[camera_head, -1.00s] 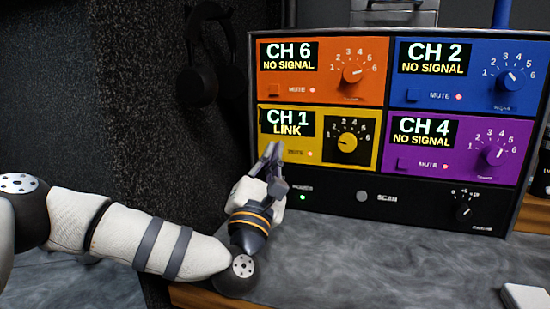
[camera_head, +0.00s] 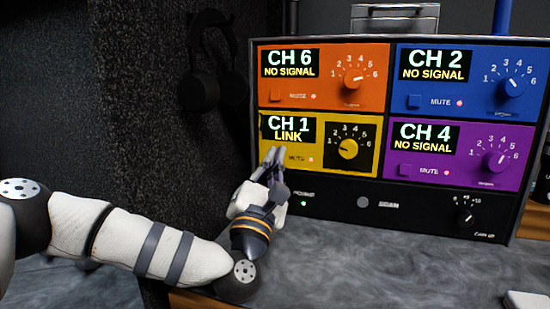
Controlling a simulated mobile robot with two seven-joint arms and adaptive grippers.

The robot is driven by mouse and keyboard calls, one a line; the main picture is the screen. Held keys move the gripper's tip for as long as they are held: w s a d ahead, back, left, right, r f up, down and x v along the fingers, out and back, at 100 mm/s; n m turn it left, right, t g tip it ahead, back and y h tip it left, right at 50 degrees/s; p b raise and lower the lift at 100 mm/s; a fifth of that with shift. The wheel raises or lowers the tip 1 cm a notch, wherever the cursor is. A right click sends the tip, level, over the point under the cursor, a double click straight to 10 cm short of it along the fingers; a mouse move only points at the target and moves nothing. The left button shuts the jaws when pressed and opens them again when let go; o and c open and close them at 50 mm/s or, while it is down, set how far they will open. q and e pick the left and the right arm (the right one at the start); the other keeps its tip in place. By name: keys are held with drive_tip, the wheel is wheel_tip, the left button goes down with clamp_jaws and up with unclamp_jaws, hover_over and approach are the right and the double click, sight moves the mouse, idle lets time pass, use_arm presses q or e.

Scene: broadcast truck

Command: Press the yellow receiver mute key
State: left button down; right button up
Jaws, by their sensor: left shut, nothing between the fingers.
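The yellow receiver (camera_head: 322,165) is the lower left panel of the rack. Its display (camera_head: 288,129) reads CH 1 LINK and its knob (camera_head: 348,149) sits on a black dial. The word MUTE and a small pale light (camera_head: 311,160) show below the display. The yellow mute key is hidden behind my left gripper's fingertips. My left gripper (camera_head: 273,156) is shut and empty, pointing up at the panel's lower left part. I cannot tell whether the fingertips touch the key. My right gripper is not in view.
An orange receiver (camera_head: 330,95) is above, a blue one (camera_head: 480,100) and a purple one (camera_head: 470,170) to the right. A black strip with a scan button (camera_head: 362,202) runs below. Headphones (camera_head: 205,75) hang at the left. The grey desk (camera_head: 370,270) in front is mostly clear.

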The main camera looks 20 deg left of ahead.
use_arm(q)
drive_tip(key=shift+w, duration=0.1)
idle(0.3)
drive_tip(key=shift+w+f, duration=0.1)
drive_tip(key=shift+w, duration=0.25)
drive_tip(key=shift+w+b, duration=0.1)
drive_tip(key=shift+b, duration=0.25)
drive_tip(key=shift+s, duration=0.55)
drive_tip(key=shift+s, duration=0.1)
